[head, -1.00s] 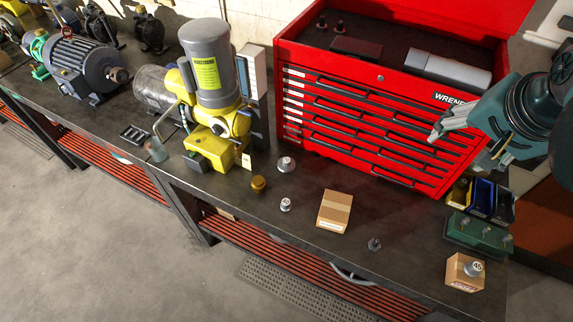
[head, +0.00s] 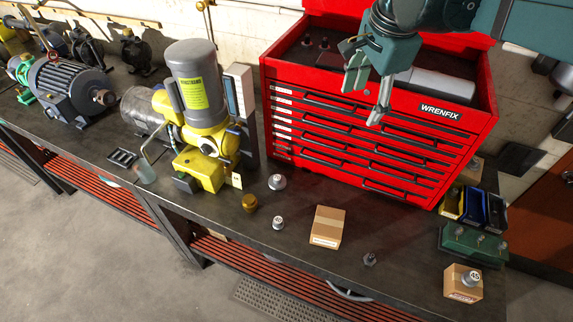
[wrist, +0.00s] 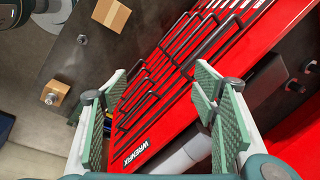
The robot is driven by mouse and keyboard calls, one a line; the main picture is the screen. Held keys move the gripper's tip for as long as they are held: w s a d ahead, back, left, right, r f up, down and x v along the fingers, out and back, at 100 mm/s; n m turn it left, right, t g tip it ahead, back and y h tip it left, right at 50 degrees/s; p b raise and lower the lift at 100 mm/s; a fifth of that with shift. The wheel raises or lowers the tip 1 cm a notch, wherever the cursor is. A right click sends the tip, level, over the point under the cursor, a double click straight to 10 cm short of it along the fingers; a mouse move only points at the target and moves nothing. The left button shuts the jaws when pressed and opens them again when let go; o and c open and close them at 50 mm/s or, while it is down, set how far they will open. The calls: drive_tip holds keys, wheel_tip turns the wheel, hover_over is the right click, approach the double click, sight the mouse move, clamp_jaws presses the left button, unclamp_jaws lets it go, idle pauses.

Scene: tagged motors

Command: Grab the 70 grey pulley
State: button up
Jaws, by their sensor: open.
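Several small pulley-like parts stand along the bench front in the head view. A wide grey one (head: 277,182) stands near the yellow machine, and a smaller grey one (head: 278,223) is in front of it. A dark one (head: 369,259) stands right of the middle carton. Another grey one (head: 471,278), seemingly tagged 45, sits on the right carton; it also shows in the wrist view (wrist: 50,98). I cannot read a 70 on any tag. My gripper (head: 367,96) is open and empty, raised before the red chest; its spread fingers (wrist: 158,112) also show in the wrist view.
The red tool chest (head: 365,140) fills the bench back. A brass part (head: 250,203), a middle carton (head: 328,227) and a right carton (head: 463,291) stand along the front. A green block (head: 472,243) and small bins (head: 473,207) are at right. Bare bench lies between them.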

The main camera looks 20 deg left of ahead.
drive_tip(key=w+a+f+m+g, duration=0.1)
drive_tip(key=a+f+m, duration=0.15)
drive_tip(key=a, duration=1.15)
drive_tip(key=m+g+h, duration=0.1)
drive_tip(key=m, duration=0.2)
hover_over(277, 177)
wheel_tip(277, 177, down, 3)
wheel_tip(277, 177, down, 30)
drive_tip(key=shift+s+r+b, duration=0.1)
drive_tip(key=shift+s+b, duration=0.05)
drive_tip(key=shift+b, duration=0.3)
drive_tip(key=shift+f, duration=0.3)
drive_tip(key=shift+f, duration=0.1)
drive_tip(key=shift+f, duration=1.2)
drive_tip(key=shift+f, duration=0.1)
drive_tip(key=shift+f, duration=2.5)
